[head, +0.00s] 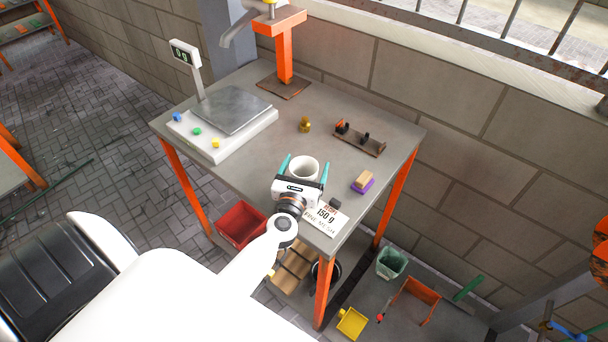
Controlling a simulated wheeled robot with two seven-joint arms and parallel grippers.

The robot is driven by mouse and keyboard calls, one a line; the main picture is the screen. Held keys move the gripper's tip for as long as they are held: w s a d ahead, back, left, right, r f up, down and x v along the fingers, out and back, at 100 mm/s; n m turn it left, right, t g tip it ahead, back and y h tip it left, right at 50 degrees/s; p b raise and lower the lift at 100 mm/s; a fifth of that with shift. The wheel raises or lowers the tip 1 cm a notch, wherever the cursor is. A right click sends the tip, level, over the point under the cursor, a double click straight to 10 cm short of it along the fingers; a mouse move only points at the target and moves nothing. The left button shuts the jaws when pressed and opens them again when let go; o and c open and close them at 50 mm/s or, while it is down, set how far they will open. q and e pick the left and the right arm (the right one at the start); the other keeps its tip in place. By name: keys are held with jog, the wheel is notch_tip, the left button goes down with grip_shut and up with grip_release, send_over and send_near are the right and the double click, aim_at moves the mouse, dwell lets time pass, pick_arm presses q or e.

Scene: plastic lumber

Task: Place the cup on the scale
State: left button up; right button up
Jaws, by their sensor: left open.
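The white cup (304,169) stands upright near the front right part of the grey table. My left gripper (305,170) is at the cup, with its teal fingers spread on either side of it. I cannot tell whether the fingers touch the cup. The gripper body hides the cup's lower near side. The scale (232,109) is at the left end of the table, with a bare metal plate on a white base and a raised display (181,53). My right gripper is not in view.
An orange dispenser stand (284,55) rises behind the scale. The tabletop between scale and cup is clear.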

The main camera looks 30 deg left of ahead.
pick_arm(q)
jog(key=shift+w+a, duration=0.1)
jog(key=shift+w, duration=0.2)
jog(key=c, duration=1.1)
jog(key=shift+s, duration=0.1)
jog(key=shift+c, duration=0.2)
jog(key=shift+r, duration=0.1)
